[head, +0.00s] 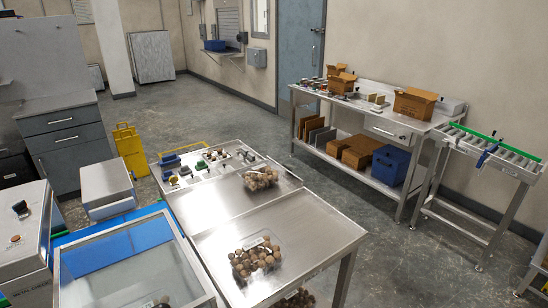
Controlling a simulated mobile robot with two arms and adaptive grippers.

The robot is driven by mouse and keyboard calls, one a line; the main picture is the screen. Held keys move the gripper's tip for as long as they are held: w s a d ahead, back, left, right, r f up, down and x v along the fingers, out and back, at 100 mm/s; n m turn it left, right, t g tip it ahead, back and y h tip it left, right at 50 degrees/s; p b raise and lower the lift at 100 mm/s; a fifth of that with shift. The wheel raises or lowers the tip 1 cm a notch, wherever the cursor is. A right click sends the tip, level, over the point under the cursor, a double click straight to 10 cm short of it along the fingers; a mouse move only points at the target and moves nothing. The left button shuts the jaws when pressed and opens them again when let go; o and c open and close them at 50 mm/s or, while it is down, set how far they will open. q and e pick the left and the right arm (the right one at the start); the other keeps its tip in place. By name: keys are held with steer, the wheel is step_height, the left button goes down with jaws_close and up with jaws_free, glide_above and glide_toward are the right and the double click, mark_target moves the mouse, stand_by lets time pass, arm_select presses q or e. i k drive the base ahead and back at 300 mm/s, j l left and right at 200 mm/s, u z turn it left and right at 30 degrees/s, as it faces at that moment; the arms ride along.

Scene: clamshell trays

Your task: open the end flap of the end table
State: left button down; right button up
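A steel table (222,210) stands in the front middle, which I take to be the end table. Its near-right panel (320,232) lies flat, with a seam between it and the rest of the top. I cannot tell for sure which part is the end flap. A clear clamshell tray (257,257) of brown round items sits on the near-right panel. A second such tray (261,178) sits on the top behind the seam. Neither of my grippers is in view.
Several small tools and parts (205,163) lie at the table's far end. A glass-lidded machine (130,265) adjoins its left side. A yellow step stool (130,150) stands behind. A workbench (370,112) and roller conveyor (490,155) stand at right. Floor (345,195) between is clear.

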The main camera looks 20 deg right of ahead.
mark_target(296, 180)
steer(key=i+l+u, duration=0.1)
steer(key=l+u, duration=0.25)
steer(key=l, duration=1.3)
steer(key=k+l+u, duration=0.1)
steer(key=l+u, duration=0.2)
steer(key=l, duration=1.35)
steer(key=i+l, duration=0.15)
steer(key=l, duration=0.25)
steer(key=i+l+u, duration=0.1)
steer(key=l, duration=0.3)
steer(key=i+l, duration=0.1)
steer(key=l, duration=0.3)
steer(key=i+l+u, duration=0.1)
steer(key=l, duration=0.35)
